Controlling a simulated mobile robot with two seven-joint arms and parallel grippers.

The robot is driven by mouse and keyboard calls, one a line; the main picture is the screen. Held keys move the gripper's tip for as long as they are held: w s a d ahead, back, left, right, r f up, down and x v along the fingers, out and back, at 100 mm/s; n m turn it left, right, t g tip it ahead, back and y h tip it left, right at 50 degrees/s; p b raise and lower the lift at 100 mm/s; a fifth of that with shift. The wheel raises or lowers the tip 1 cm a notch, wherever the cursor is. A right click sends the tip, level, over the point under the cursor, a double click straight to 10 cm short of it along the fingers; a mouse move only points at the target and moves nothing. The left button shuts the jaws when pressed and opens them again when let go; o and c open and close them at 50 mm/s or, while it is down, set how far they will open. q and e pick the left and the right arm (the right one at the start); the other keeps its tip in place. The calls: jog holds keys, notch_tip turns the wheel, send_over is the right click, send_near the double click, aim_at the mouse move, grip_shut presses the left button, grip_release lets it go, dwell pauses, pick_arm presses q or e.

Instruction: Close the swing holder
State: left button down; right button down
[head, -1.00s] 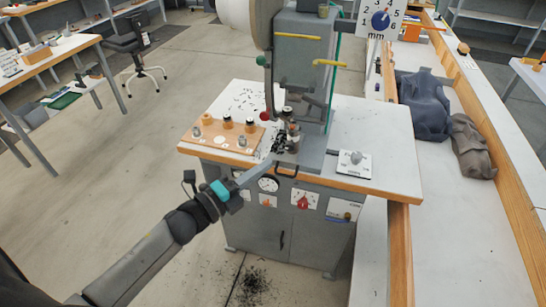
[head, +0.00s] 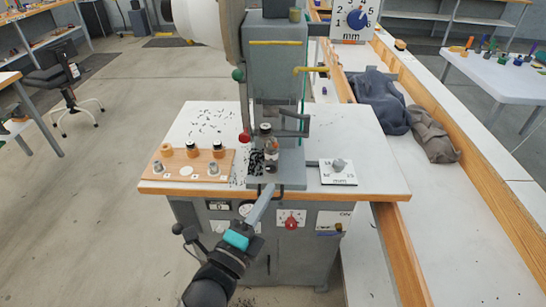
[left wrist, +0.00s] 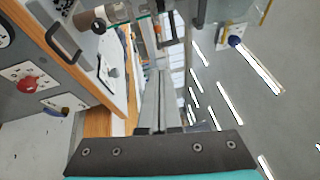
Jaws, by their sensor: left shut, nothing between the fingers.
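The eyelet press (head: 277,75) stands on a white-topped cabinet. Its tool head, with dark and copper-coloured parts (head: 268,145), sits above a grey base block (head: 291,170). A grey bracket (head: 292,124) sticks out to the right of it; it may be the swing holder, but I cannot tell how far open it is. My left gripper (head: 269,188) is shut and empty, its long fingers pointing up at the front of the base block, near a dark loop handle. In the left wrist view the fingers (left wrist: 160,75) lie together and the loop handle (left wrist: 62,42) shows at upper left. My right gripper is out of view.
A wooden board (head: 202,161) with several small pieces lies left of the press. A small white plate with a grey knob (head: 339,167) lies to the right. A red knob (head: 291,223) is on the cabinet front. Dark scraps litter the tabletop.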

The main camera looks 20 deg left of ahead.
aim_at(282, 136)
pick_arm(q)
jog(key=w+a+r+p, duration=0.1)
jog(key=w, duration=0.8)
jog(key=shift+w+a+r, duration=0.3)
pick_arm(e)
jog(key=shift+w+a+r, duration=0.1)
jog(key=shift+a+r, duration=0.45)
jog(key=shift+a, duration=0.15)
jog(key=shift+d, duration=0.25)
